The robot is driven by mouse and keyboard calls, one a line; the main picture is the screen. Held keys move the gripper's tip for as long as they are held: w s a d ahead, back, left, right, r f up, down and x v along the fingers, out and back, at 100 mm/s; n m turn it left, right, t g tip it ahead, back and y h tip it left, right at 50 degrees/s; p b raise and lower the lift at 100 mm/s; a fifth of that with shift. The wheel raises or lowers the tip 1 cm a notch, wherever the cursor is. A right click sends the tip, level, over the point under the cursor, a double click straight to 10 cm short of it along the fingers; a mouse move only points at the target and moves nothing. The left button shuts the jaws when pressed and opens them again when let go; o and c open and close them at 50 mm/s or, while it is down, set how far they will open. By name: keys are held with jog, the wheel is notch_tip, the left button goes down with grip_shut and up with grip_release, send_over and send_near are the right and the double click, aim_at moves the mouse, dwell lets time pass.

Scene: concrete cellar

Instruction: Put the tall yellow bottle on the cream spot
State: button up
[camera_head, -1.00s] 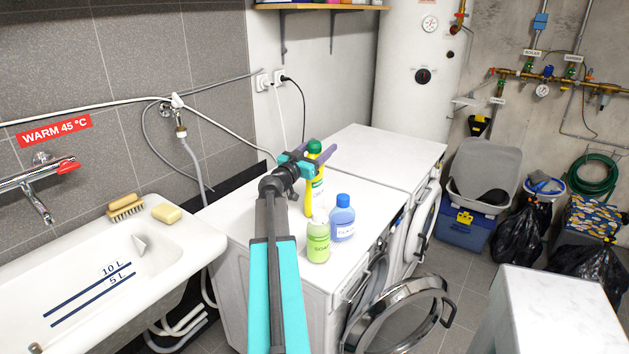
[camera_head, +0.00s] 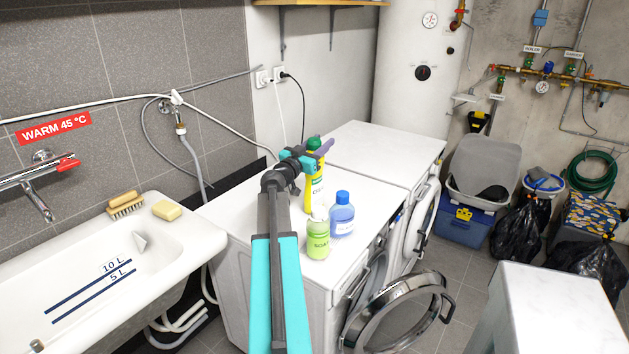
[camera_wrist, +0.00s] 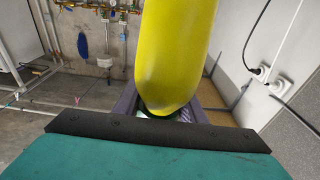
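The tall yellow bottle (camera_head: 309,192) with a green cap stands upright on the near white washing machine, behind two smaller bottles. My gripper (camera_head: 317,147) is at its upper part, with the purple fingers on either side just below the cap. In the wrist view the yellow bottle (camera_wrist: 178,50) fills the middle, close between the fingers, with no clear gap beside it. My gripper appears shut on it. I cannot make out a cream spot in either view.
A green soap bottle (camera_head: 318,243) and a blue bottle (camera_head: 342,217) stand close in front of the yellow one. The near machine's round door (camera_head: 440,290) hangs open. A sink (camera_head: 150,262) is at the left. The far machine's top (camera_head: 385,150) is clear.

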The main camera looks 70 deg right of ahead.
grip_shut()
jog(key=shift+r, duration=0.1)
jog(key=shift+r, duration=0.1)
jog(key=shift+r+b, duration=0.7)
jog(key=shift+r, duration=0.9)
jog(key=r+b+v, duration=0.3)
jog(key=b+v, duration=0.1)
jog(key=v, duration=1.3)
jog(key=shift+a, duration=0.6)
jog(key=shift+w, duration=0.2)
